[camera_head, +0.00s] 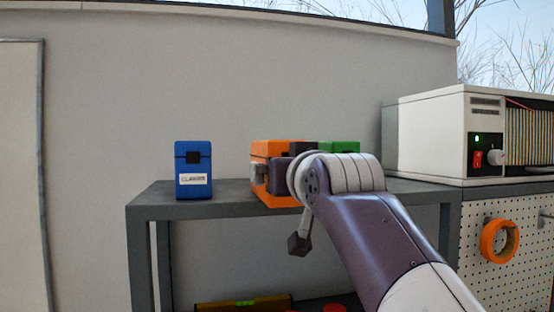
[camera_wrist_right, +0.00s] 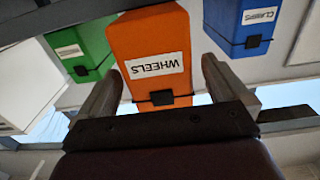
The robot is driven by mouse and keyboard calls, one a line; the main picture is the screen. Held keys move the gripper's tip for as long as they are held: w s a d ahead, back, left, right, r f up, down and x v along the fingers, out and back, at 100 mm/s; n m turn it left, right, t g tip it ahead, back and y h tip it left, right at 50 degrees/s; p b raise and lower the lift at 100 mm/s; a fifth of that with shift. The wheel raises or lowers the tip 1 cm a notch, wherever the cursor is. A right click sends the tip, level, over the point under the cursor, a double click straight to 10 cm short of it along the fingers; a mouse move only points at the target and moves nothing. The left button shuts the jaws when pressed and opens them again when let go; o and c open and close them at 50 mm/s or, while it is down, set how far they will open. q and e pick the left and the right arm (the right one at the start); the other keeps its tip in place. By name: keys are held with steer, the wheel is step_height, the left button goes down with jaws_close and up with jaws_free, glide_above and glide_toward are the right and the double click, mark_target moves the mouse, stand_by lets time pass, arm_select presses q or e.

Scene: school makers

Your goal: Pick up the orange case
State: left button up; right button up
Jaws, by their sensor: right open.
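The orange case (camera_head: 272,147) stands upright on a grey table, partly hidden behind my right arm. In the right wrist view the orange case (camera_wrist_right: 150,35) bears a white "WHEELS" label and a black latch. My right gripper (camera_head: 268,168) is at the case's near side. In the wrist view the right gripper (camera_wrist_right: 160,78) is open, with one finger to each side of the case. I cannot tell whether either finger touches it. My left gripper is not in view.
A blue "CLAMPS" case (camera_head: 193,170) stands left of the orange one, with a gap between. A green case (camera_head: 341,147) stands close on the right. The grey table (camera_head: 150,196) has a white machine (camera_head: 430,135) beside it. An orange ring (camera_head: 486,241) hangs on a pegboard.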

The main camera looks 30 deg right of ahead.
steer(key=p+x, duration=0.3)
steer(key=x, duration=0.1)
steer(key=shift+w+a+r+p, duration=0.1)
steer(key=shift+a+r+p, duration=0.15)
steer(key=shift+r+p, duration=0.1)
steer(key=shift+w+d+f, duration=0.15)
steer(key=shift+w+d, duration=0.05)
steer(key=shift+d, duration=0.1)
steer(key=shift+d+f, duration=0.2)
steer(key=shift+d, duration=0.15)
steer(key=shift+w+a, duration=0.1)
steer(key=shift+a, duration=0.3)
steer(key=c, duration=1.3)
steer(key=shift+r, duration=0.15)
steer(key=shift+c, duration=0.3)
